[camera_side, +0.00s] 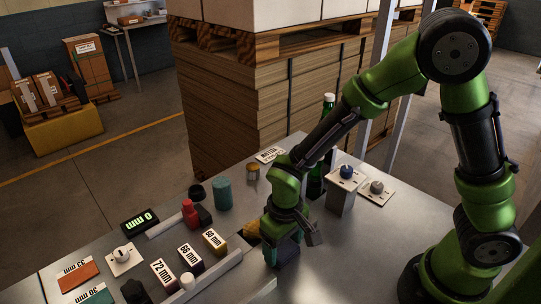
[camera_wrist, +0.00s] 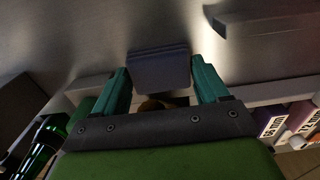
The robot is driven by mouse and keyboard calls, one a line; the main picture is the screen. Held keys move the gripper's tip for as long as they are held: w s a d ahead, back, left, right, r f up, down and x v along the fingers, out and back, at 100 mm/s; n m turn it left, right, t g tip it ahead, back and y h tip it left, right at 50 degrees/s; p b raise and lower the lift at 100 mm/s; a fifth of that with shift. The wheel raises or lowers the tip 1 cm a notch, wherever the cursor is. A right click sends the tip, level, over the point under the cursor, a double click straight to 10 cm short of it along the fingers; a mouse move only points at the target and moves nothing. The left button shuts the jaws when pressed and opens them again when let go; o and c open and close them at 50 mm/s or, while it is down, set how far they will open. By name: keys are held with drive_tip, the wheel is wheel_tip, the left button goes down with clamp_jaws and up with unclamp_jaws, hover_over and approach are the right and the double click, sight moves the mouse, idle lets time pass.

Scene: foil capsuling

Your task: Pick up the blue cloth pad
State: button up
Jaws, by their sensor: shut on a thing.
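The blue cloth pad (camera_wrist: 160,72) is a dark blue block between my fingertips in the wrist view. In the side view the pad (camera_side: 288,254) shows dark below my gripper, partly hidden by it. My gripper (camera_side: 283,252) points down near the front of the metal table. In the wrist view its two teal fingers (camera_wrist: 160,76) sit against the left and right sides of the pad, shut on it. I cannot tell whether the pad touches the table.
A yellow-brown object (camera_side: 250,231) is just left of my gripper. Labelled boxes (camera_side: 190,257) stand along a metal rail (camera_side: 205,277) to the left. Bare table (camera_side: 345,255) lies to the right.

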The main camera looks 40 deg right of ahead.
sight(283, 248)
drive_tip(key=shift+c, duration=0.5)
wheel_tip(283, 248, up, 10)
